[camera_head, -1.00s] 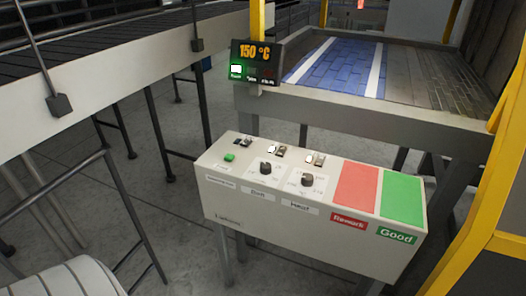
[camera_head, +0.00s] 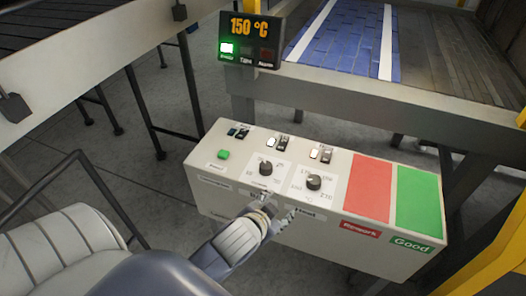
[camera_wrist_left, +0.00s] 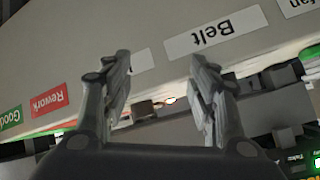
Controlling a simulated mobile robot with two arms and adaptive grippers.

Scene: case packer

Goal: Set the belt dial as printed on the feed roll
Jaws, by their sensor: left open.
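The belt dial (camera_head: 266,168) is a dark round knob on a printed scale, on top of the white control box (camera_head: 207,190). The heat dial (camera_head: 314,182) sits to its right. My left gripper (camera_head: 276,205) is at the front edge of the box, in front of and below the dials, with its fingers apart and empty. In the left wrist view the open fingers (camera_wrist_left: 161,62) frame the box front, with the "Belt" label (camera_wrist_left: 213,34) upside down. I cannot make out a feed roll or its print. My right gripper is not in view.
A display (camera_head: 250,40) reads 150 °C with a green lamp lit. The box also carries a green button (camera_head: 223,154), several switches, a red Rework pad (camera_head: 362,185) and a green Good pad (camera_head: 417,200). Conveyors (camera_head: 90,55) flank the back; a yellow post (camera_head: 490,262) stands right.

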